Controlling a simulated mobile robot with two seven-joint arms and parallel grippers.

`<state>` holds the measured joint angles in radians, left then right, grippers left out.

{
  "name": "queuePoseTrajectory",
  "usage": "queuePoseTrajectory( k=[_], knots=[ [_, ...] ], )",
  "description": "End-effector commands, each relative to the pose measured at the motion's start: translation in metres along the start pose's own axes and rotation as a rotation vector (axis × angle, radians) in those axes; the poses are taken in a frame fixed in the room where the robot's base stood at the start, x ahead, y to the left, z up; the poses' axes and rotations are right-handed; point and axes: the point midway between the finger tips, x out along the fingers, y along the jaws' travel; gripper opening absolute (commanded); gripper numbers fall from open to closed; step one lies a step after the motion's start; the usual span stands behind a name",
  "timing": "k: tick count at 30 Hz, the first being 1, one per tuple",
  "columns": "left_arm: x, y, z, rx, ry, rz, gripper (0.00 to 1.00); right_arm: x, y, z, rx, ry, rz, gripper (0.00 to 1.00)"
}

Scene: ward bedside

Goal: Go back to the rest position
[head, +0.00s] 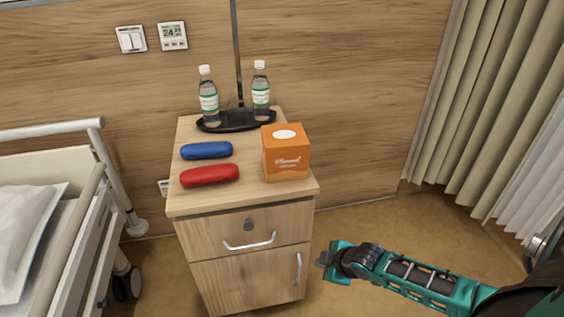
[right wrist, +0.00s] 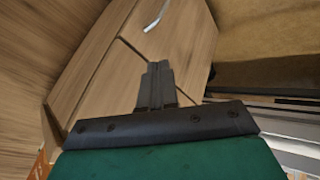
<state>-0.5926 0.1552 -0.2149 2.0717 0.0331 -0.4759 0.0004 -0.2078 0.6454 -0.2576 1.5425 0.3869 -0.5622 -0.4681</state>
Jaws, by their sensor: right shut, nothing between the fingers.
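My right gripper (head: 326,261) is at the lower middle of the head view, in front of and to the right of the bedside cabinet. It is apart from the cabinet and holds nothing. In the right wrist view its two fingers (right wrist: 157,82) are together, with the cabinet front behind them. My left gripper is in neither view.
The wooden cabinet (head: 245,197) carries a blue case (head: 206,150), a red case (head: 209,175), an orange tissue box (head: 286,155) and a black tray (head: 236,124) with two bottles. A bed (head: 85,215) stands left. Curtains (head: 480,110) hang right. Floor (head: 370,222) right of the cabinet is clear.

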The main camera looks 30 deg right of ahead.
Motion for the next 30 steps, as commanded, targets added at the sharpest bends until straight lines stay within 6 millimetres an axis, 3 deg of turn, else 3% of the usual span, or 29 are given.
queuePoseTrajectory(
  k=[5, 8, 11, 13, 15, 21, 25, 30],
  knots=[
    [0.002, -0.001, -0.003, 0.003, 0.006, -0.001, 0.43, 0.000, 0.000, 0.000, 0.000, 0.001, 0.000, 0.00],
    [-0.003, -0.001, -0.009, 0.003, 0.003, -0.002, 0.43, -0.008, -0.010, -0.011, 0.022, 0.022, -0.007, 0.00],
    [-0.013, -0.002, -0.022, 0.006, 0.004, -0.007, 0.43, -0.032, -0.039, -0.038, 0.102, 0.082, -0.025, 0.00],
    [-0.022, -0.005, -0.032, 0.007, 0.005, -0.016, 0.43, -0.058, -0.062, -0.066, 0.191, 0.141, -0.034, 0.00],
    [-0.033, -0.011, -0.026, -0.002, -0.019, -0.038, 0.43, -0.089, -0.082, -0.094, 0.296, 0.202, -0.036, 0.00],
    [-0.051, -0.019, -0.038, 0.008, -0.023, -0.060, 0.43, -0.160, -0.102, -0.146, 0.549, 0.318, -0.010, 0.00],
    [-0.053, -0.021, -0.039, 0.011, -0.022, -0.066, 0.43, -0.177, -0.103, -0.155, 0.621, 0.346, 0.007, 0.00],
    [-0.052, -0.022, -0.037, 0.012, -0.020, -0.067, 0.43, -0.177, -0.104, -0.156, 0.633, 0.352, 0.010, 0.00]
  ],
)
